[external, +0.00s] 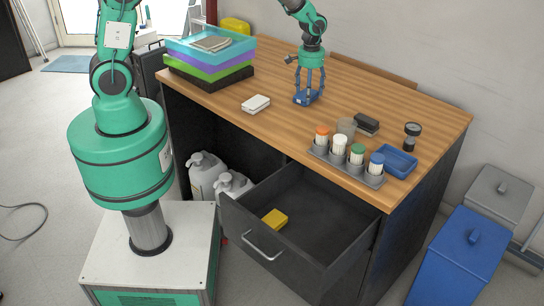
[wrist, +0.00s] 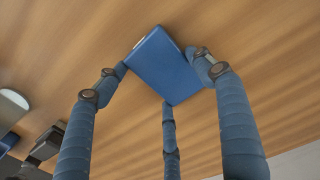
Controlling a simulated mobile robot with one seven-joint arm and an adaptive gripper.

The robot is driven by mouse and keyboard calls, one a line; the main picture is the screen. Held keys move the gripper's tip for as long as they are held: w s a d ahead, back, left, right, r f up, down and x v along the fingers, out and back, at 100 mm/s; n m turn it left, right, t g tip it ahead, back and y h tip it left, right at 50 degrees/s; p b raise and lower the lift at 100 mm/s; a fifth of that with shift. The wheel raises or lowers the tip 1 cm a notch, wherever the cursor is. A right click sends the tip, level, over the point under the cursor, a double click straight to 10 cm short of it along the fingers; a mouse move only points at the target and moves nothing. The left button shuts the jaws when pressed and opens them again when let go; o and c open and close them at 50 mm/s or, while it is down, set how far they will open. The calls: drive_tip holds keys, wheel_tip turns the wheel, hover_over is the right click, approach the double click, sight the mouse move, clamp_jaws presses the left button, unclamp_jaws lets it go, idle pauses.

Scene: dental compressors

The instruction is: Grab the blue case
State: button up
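The blue case (external: 306,98) lies on the wooden table below my gripper (external: 309,91), toward the back of the table. In the wrist view the blue case (wrist: 165,64) is a flat box set at an angle between my three fingers (wrist: 167,75). One fingertip is at its left corner, one at its right side and one at its lower corner. The fingertips are very close to the case or touching it. I cannot tell whether they press on it. The case shows no clear gap above the wood.
A white box (external: 256,104) lies left of the case. A grey rack (external: 345,168) of capped bottles, a blue tray (external: 396,162), a black torch (external: 411,136) and a black case (external: 366,125) stand to the right. Stacked coloured trays (external: 209,57) are at left. The drawer (external: 300,226) is open.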

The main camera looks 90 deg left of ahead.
drive_tip(key=shift+c, duration=0.7)
drive_tip(key=shift+r, duration=0.1)
drive_tip(key=shift+r, duration=0.5)
drive_tip(key=r, duration=0.1)
drive_tip(key=r+p, duration=0.1)
drive_tip(key=shift+s+d+r, duration=0.1)
drive_tip(key=shift+s+r, duration=0.15)
drive_tip(key=shift+r, duration=0.05)
drive_tip(key=s+d, duration=0.2)
drive_tip(key=s, duration=0.2)
drive_tip(key=s+d+p, duration=0.1)
drive_tip(key=s, duration=0.4)
drive_tip(key=s+d+r+p, duration=0.1)
drive_tip(key=s+d, duration=0.1)
drive_tip(key=s, duration=0.3)
drive_tip(key=shift+s+d+r, duration=0.1)
drive_tip(key=shift+s+d, duration=0.15)
drive_tip(key=shift+d, duration=0.05)
